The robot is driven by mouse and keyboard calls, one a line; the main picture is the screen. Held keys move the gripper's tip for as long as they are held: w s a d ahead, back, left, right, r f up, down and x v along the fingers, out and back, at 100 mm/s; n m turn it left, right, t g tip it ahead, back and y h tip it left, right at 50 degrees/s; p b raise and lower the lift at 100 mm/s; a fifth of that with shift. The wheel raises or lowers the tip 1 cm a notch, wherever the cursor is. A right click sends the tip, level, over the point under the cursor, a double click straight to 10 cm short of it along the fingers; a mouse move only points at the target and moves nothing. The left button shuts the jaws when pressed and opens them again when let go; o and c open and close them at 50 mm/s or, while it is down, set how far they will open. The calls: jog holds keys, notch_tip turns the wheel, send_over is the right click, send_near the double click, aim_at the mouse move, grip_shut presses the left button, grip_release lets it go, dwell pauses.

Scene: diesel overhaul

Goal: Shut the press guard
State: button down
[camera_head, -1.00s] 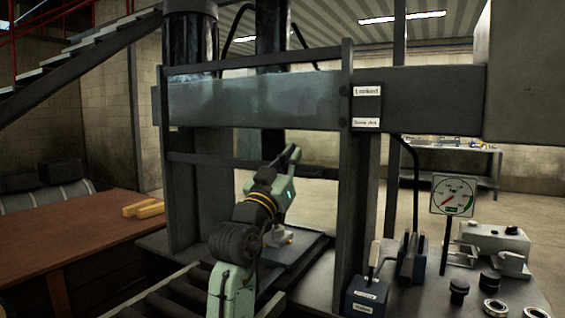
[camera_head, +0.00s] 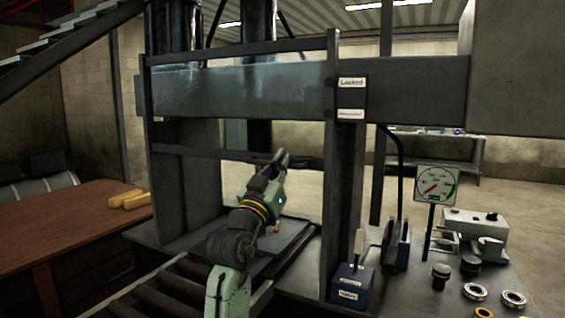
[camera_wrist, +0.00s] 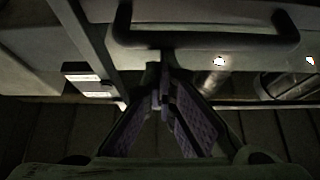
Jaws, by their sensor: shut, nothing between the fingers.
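The press guard is an upright dark frame on the front of the press, with a lower bar (camera_head: 190,151) across the opening and open space beneath it. A dark U-shaped handle shows in the wrist view (camera_wrist: 205,41), just beyond the fingertips. My gripper (camera_head: 284,154) is at the lower bar, right of its middle. Its fingers are shut and empty in the wrist view (camera_wrist: 162,88). The fingertips look close to the handle; I cannot tell whether they touch it. The guard's right post (camera_head: 331,190) stands beside a sign plate reading "Locked" (camera_head: 351,83).
A roller conveyor (camera_head: 185,285) runs in front of the press. A gauge (camera_head: 436,185), a small blue box with a lever (camera_head: 352,284) and several rings and plugs stand on the right bench. A brown table (camera_head: 75,225) is at left.

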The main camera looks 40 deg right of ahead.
notch_tip(320, 180, down, 30)
jog(key=b, duration=2.4)
jog(key=shift+f, duration=0.2)
notch_tip(320, 180, up, 5)
jog(key=p, duration=0.3)
jog(key=b+v, duration=0.2)
jog(key=v, duration=0.9)
jog(key=shift+s+f, duration=0.1)
jog(key=shift+f, duration=0.05)
